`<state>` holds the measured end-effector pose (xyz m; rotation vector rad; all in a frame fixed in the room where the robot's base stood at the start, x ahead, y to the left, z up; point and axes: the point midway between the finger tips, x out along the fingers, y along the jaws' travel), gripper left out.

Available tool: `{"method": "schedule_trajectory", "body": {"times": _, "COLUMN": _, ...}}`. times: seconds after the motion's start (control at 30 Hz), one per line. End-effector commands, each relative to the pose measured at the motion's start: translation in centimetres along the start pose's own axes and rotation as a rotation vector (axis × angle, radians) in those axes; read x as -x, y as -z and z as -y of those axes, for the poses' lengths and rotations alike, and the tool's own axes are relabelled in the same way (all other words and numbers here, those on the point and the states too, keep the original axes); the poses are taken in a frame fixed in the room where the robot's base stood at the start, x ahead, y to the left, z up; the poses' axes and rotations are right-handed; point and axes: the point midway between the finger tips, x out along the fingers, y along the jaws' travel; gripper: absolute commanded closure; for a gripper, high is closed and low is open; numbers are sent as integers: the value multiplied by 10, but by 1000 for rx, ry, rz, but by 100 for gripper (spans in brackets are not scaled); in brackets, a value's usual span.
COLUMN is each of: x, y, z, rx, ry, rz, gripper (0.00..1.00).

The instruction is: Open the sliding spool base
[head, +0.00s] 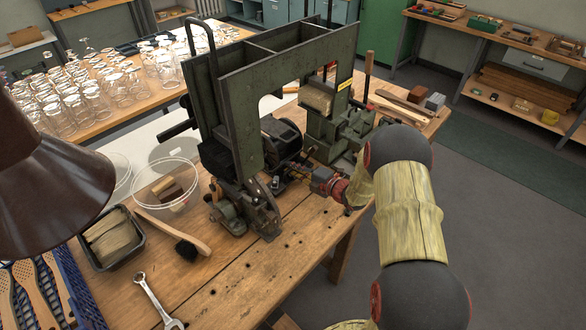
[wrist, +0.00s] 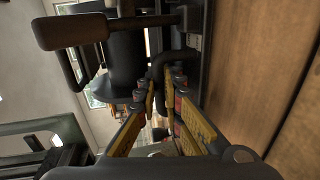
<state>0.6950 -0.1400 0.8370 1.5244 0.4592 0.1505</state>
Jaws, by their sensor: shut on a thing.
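The green tufting machine (head: 232,110) stands on the wooden workbench. A dark drum-like part (head: 283,138), probably the spool on its base, sits low inside the frame. My gripper (head: 308,175) reaches in from the right at the machine's foot, just in front of this part. In the wrist view my gripper (wrist: 163,90) has its yellow-padded fingers closed around a curved black bar (wrist: 162,66), which looks like a handle on the spool base. The fingers hide part of the bar. I cannot tell how far the base is slid out.
A brush (head: 180,238), a black tray of bristles (head: 110,238), a clear round container (head: 166,184) and a wrench (head: 157,300) lie left of the machine. Wooden tools (head: 395,108) and blocks lie behind it at right. The bench front near the holes is clear.

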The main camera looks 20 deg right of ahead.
Motion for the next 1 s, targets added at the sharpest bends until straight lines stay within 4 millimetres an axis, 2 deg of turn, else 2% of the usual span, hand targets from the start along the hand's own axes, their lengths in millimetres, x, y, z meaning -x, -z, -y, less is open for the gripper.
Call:
{"method": "schedule_trajectory", "body": {"times": 0.5, "x": 4, "y": 0, "z": 1, "rx": -2, "ry": 2, "rz": 1, "gripper": 100}}
{"method": "schedule_trajectory", "body": {"times": 0.57, "x": 11, "y": -1, "z": 2, "rx": -2, "ry": 4, "rz": 2, "gripper": 100}}
{"method": "schedule_trajectory", "body": {"times": 0.8, "x": 59, "y": -2, "z": 10, "rx": -6, "ry": 6, "rz": 5, "gripper": 100}}
{"method": "schedule_trajectory", "body": {"times": 1.0, "x": 82, "y": -1, "z": 16, "rx": -4, "ry": 4, "rz": 3, "gripper": 100}}
